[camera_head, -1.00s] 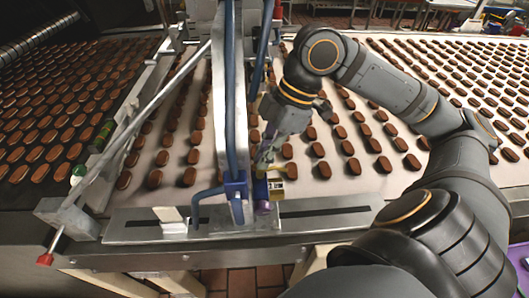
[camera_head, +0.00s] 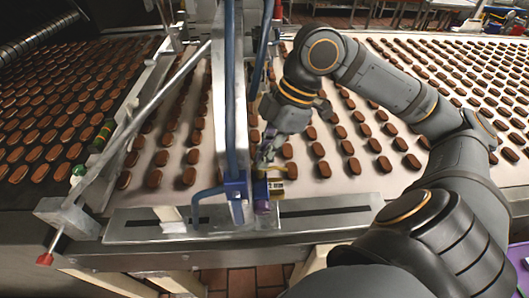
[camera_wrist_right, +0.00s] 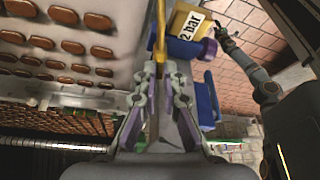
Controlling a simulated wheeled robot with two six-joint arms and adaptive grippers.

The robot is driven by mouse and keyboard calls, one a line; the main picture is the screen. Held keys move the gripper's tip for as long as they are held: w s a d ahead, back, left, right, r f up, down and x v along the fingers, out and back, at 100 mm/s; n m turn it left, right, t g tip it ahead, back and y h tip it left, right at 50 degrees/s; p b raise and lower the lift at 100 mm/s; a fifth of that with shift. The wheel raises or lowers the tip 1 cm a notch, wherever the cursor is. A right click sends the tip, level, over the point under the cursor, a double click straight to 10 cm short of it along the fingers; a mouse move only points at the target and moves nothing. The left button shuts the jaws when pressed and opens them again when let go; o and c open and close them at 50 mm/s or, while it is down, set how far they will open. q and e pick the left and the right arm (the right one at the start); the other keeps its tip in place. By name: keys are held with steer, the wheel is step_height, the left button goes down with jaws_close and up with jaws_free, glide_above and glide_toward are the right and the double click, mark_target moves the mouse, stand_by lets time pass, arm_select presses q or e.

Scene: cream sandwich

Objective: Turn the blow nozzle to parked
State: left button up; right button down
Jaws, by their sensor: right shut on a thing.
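The blow nozzle shows as a thin yellow piece by the right fingers, with its yellow tip (camera_head: 290,168) poking out over the belt. In the right wrist view a yellow rod (camera_wrist_right: 160,35) runs between the fingertips. My right gripper (camera_wrist_right: 153,75) is shut on it, beside the blue mount (camera_head: 235,186). A yellow "2 bar" tag (camera_wrist_right: 187,27) and a purple knob (camera_wrist_right: 208,48) sit close by. A dark jointed arm of mine, seemingly the left, shows at the right of the wrist view; its gripper (camera_wrist_right: 228,40) is too small to read.
A slotted metal rail (camera_head: 320,217) runs along the belt's front edge. A blue-and-grey upright post (camera_head: 232,90) stands left of my right gripper. Rows of chocolate-topped biscuits cover the pale belt (camera_head: 335,185). A slanted metal bar with a red tip (camera_head: 45,259) is at left.

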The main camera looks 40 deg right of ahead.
mark_target(274, 167)
steer(key=c, duration=1.3)
jaws_free()
steer(key=v, duration=0.7)
steer(key=shift+r, duration=0.25)
steer(key=shift+d, duration=0.15)
